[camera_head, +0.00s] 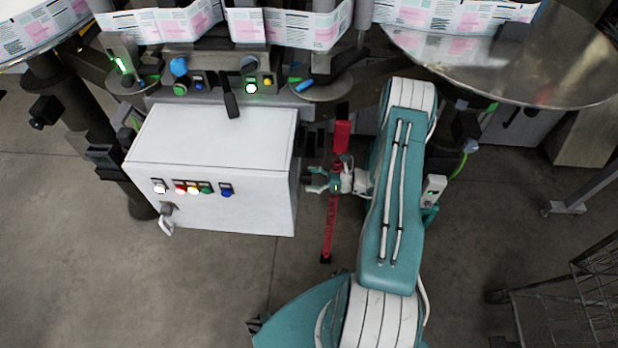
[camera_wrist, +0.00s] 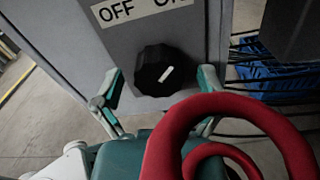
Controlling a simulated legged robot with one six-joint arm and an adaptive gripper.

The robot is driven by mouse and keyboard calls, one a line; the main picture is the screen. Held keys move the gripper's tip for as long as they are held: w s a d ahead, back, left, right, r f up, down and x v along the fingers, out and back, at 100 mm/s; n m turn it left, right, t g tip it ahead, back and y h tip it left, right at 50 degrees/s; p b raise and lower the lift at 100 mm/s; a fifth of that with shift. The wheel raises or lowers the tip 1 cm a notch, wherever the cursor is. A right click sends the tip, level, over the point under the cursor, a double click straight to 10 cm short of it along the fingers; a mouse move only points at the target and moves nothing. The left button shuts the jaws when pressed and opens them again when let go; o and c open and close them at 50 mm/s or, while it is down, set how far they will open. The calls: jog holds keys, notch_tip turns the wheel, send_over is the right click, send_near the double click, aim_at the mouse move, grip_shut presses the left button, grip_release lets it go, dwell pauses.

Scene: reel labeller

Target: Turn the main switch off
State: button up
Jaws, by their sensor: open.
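The main switch is a black round knob (camera_wrist: 158,70) on the side of a grey cabinet in the wrist view. Its white mark tilts up and to the right, toward the "ON" side of the label (camera_wrist: 130,10) above it; "OFF" is at the left and "ON" is partly cut off. My gripper (camera_wrist: 160,82) is open, with one finger at each side of the knob; I cannot tell whether they touch it. In the head view my gripper (camera_head: 312,182) is at the right side of the white cabinet (camera_head: 215,140), and the knob is hidden there.
Red curved loops (camera_wrist: 225,110) fill the wrist view's foreground. A blue crate (camera_wrist: 265,70) lies behind the cabinet. In the head view, coloured buttons (camera_head: 193,188) line the cabinet's front, reels of labels (camera_head: 290,28) stand behind, and a wire cart (camera_head: 570,295) is at right.

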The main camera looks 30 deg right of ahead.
jog(key=shift+w+a, duration=0.1)
jog(key=shift+a, duration=0.05)
jog(key=c, duration=1.1)
jog(key=shift+c, duration=0.2)
